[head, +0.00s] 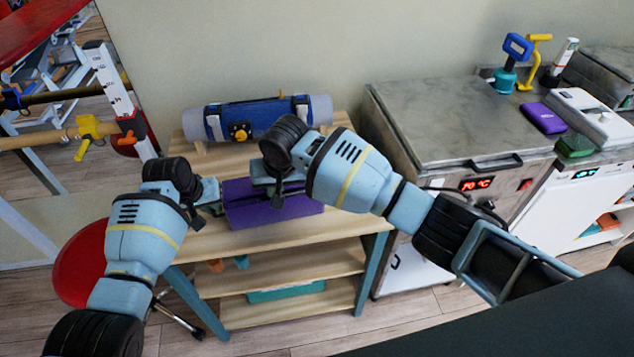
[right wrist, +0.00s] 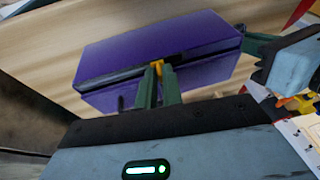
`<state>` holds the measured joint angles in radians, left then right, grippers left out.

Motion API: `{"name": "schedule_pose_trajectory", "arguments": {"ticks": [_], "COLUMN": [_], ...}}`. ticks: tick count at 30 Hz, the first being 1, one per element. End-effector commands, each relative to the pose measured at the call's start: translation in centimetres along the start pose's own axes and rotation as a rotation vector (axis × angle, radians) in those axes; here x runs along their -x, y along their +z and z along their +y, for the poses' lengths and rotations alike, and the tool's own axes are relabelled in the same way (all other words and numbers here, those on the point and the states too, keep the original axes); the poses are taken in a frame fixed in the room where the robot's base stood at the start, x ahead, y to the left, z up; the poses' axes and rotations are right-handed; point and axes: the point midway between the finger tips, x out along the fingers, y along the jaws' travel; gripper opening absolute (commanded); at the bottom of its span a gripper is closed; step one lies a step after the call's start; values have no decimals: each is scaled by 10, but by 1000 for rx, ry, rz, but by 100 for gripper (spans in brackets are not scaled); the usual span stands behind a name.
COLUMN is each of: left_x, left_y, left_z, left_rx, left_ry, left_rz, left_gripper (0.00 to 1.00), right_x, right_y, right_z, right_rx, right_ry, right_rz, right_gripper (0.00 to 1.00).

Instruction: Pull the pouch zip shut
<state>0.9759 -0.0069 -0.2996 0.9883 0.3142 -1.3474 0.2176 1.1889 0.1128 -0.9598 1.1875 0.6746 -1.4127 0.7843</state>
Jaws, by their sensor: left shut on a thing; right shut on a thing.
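The purple pouch (head: 297,209) lies on the wooden top of the shelf unit. In the right wrist view the pouch (right wrist: 150,45) has a dark zip line along its length, with a small yellow zip pull (right wrist: 158,65) near the middle. My right gripper (right wrist: 158,88) is shut on the zip pull; in the head view my right gripper (head: 279,192) hides part of the pouch. My left gripper (head: 214,203) is shut on the pouch's left end, which shows at the right in the right wrist view. I cannot tell which stretch of the zip is open.
A blue roll bag (head: 258,118) lies behind the pouch on the wooden shelf unit (head: 330,225). A heater cabinet (head: 450,120) with a red display stands to the right. A red stool (head: 80,262) is at the left. Bare wood shows in front of the pouch.

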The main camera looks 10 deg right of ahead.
Motion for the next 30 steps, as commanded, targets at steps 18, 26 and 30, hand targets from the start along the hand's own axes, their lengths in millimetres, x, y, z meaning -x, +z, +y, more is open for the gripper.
{"name": "schedule_pose_trajectory", "arguments": {"ticks": [18,26,30], "left_x": [-2,-2,-2], "left_y": [3,3,3], "left_z": [2,1,1], "left_rx": [-2,-2,-1], "left_ry": [3,2,1], "left_rz": [-7,-7,-7], "left_gripper": [0,0,0], "right_x": [-4,-4,-4], "right_y": [0,0,0], "right_z": [-22,-25,-24], "right_rx": [0,0,0], "right_ry": [-3,-3,-2], "right_rz": [0,1,0], "right_gripper": [0,26,38]}}
